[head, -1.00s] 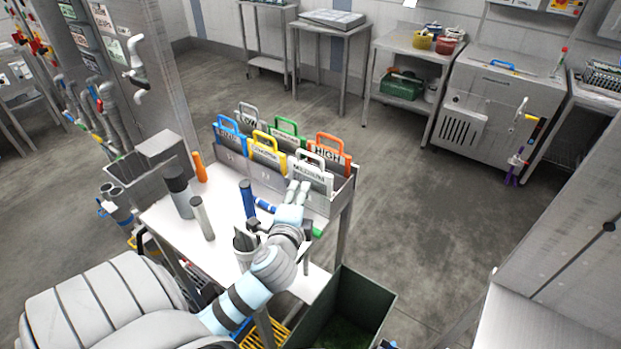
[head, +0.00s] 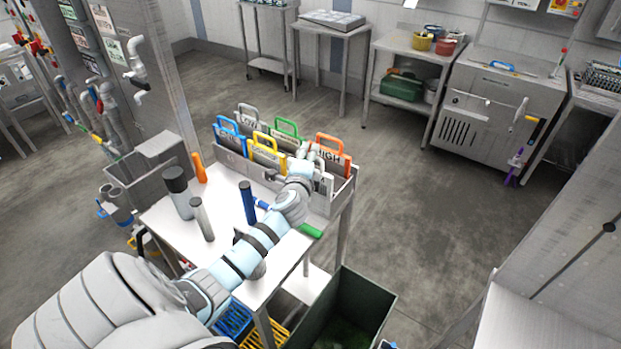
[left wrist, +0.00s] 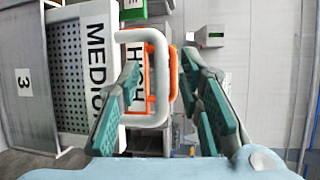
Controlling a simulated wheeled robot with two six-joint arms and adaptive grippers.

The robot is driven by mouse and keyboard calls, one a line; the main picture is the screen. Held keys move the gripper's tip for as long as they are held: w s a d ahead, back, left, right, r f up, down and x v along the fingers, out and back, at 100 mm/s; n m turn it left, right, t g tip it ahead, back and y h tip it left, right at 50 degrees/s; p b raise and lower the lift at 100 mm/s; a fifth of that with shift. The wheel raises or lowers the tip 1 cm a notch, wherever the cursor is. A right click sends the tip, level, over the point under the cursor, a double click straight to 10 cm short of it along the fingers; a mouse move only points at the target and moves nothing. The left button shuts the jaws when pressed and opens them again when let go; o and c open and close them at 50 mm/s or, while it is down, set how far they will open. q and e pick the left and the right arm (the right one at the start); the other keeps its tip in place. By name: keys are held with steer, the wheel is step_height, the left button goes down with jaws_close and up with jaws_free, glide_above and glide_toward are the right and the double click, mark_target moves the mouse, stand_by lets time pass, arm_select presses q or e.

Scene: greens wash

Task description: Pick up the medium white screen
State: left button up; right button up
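The medium white screen (head: 322,183) stands in the front row of the rack, mostly hidden behind my left gripper in the head view. In the left wrist view its plate (left wrist: 85,65) shows "MEDIU" lettering sideways, with a white loop handle (left wrist: 160,75). My left gripper (head: 311,158) is at the top of this screen. In the left wrist view my left gripper (left wrist: 160,68) is open, with the handle's outer bar between the fingers and a gap at the right finger. Contact at the left finger is unclear. My right gripper is not in view.
An orange-handled HIGH screen (head: 330,146) stands just behind. Yellow (head: 266,148), blue (head: 229,128), green (head: 286,129) and grey (head: 247,115) handled screens share the rack. A blue cylinder (head: 248,203) stands on the table (head: 222,235). A dark green bin (head: 357,308) is below right.

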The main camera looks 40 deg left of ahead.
arm_select(q)
steer(key=shift+s, duration=0.1)
jaws_close()
